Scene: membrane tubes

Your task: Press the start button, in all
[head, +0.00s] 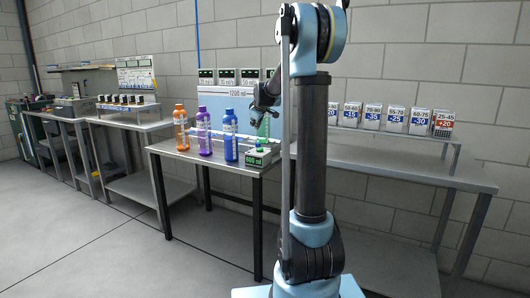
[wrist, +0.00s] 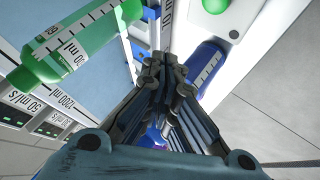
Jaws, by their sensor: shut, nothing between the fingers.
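A small pale box with a green "600 ml" display (head: 258,160) sits at the right end of the front table, with small green and blue parts on top.
Orange (head: 181,130), purple (head: 205,133) and blue (head: 230,137) bottles stand left of the box. A green bottle (wrist: 80,45) is close to my gripper in the wrist view. A pale blue "1200 ml" panel (head: 222,108) stands behind. Several numbered cards (head: 397,118) stand on the right bench.

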